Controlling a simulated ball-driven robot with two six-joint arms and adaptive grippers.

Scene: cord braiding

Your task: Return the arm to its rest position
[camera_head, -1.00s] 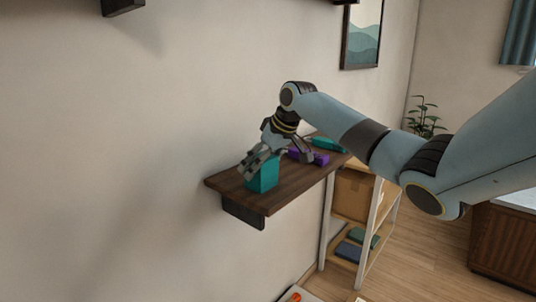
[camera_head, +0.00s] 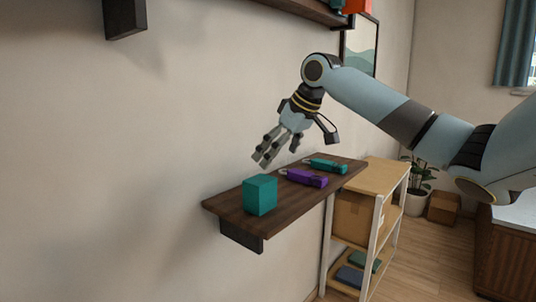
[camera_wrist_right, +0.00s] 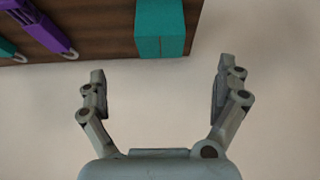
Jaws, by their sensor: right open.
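My right gripper (camera_head: 297,148) is open and empty in the head view, raised above the dark wooden shelf (camera_head: 237,206) on the wall. In the right wrist view its two fingers (camera_wrist_right: 160,90) are spread apart with nothing between them. A teal block (camera_head: 260,195) stands near the shelf's left end, below and apart from the gripper; it also shows at the top of the right wrist view (camera_wrist_right: 160,28). My left gripper is not in view.
A purple tool-like item (camera_head: 308,178) and a teal one (camera_head: 327,166) lie on the shelf right of the block. An upper shelf (camera_head: 305,10) holds teal and orange things. A white-framed rack (camera_head: 378,215) with boxes stands beyond.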

